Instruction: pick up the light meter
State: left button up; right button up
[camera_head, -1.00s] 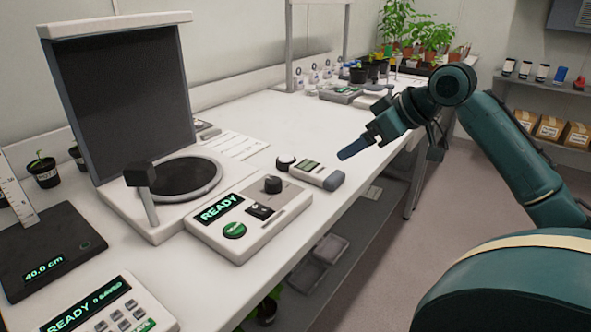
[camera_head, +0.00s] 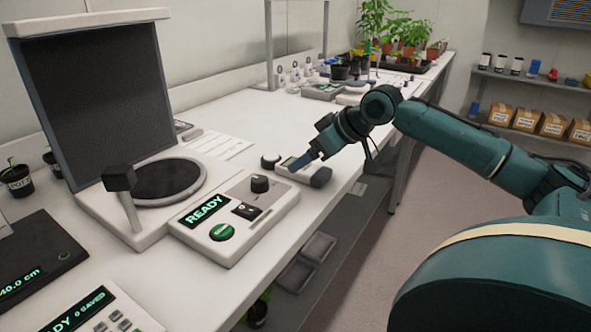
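The light meter (camera_head: 304,177) is a small pale handheld device with a little display and a dark grey end. It lies on the white bench, right of the READY control box, with a small round dark-and-white piece (camera_head: 270,161) beside its far left end. My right gripper (camera_head: 301,163) is over the meter, its blue fingers pointing down-left and covering part of the display. I cannot tell whether the fingers touch the meter, or whether there is a gap between them. My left gripper is out of view.
The READY control box (camera_head: 222,245) stands close to the meter's left. Behind it is a stand with a dark upright panel (camera_head: 100,100) and round plate. The bench's front edge (camera_head: 340,187) runs close by the meter. The bench (camera_head: 240,118) beyond is mostly clear.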

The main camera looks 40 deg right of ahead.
jog(key=shift+x, duration=1)
jog(key=shift+w+d+f+b, duration=0.15)
jog(key=shift+d+f+b, duration=0.1)
jog(key=shift+f+b, duration=0.2)
jog(key=shift+w+a+f+b, duration=0.1)
jog(key=shift+w+f+b, duration=0.25)
jog(key=shift+w+a, duration=0.2)
jog(key=shift+w, duration=0.15)
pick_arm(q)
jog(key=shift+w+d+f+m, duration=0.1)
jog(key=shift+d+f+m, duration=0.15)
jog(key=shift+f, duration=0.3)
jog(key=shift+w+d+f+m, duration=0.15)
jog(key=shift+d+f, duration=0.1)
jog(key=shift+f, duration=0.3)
pick_arm(e)
jog(key=shift+c, duration=0.6)
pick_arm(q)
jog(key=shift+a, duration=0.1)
pick_arm(e)
jog(key=c, duration=1.1)
